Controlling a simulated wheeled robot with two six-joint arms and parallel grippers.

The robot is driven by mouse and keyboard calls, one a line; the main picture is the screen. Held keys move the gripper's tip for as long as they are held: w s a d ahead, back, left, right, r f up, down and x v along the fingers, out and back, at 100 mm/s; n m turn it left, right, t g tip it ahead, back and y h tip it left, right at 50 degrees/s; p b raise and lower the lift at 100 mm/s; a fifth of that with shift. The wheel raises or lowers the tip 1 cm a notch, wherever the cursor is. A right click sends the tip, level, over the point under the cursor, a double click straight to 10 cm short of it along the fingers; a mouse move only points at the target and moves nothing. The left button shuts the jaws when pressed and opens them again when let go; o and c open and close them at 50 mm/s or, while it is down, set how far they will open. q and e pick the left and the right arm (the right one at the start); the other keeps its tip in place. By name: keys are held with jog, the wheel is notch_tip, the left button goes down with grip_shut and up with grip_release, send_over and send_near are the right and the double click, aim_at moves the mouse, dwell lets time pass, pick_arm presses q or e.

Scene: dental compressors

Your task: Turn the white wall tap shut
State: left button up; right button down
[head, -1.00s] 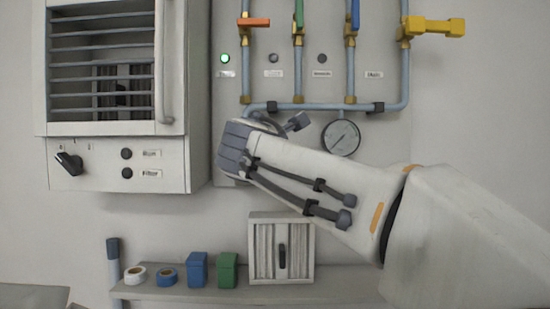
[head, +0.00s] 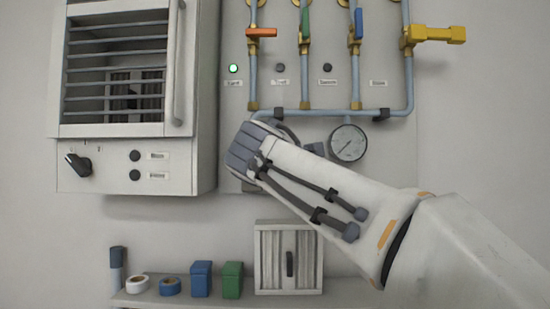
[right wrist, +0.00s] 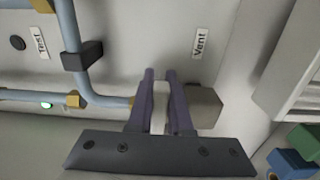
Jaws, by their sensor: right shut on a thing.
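In the right wrist view, the two dark fingers of my right gripper (right wrist: 159,76) reach toward the wall panel, close together. A pale piece (right wrist: 158,121) shows between them and looks like the white tap's handle; its full shape and angle are hidden. A beige block stands just right of the fingers, and a "Vent" label is on the panel above. In the head view, my right gripper (head: 250,148) is in front of the panel's lower left, below the blue pipe. Its fingers and the white tap are hidden there. My left gripper is not in view.
Orange (head: 261,32), green (head: 305,24), blue (head: 358,24) and yellow (head: 438,34) tap handles are above on the pipes. A round gauge (head: 348,143) is right of my gripper. A white cabinet (head: 136,170) stands close left. A shelf with small items is below.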

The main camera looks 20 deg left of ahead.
jog(key=c, duration=0.8)
grip_release()
jog(key=shift+c, duration=0.2)
jog(key=b+v, duration=0.4)
jog(key=v, duration=0.6)
jog(key=shift+s+b, duration=0.2)
jog(key=shift+b, duration=0.1)
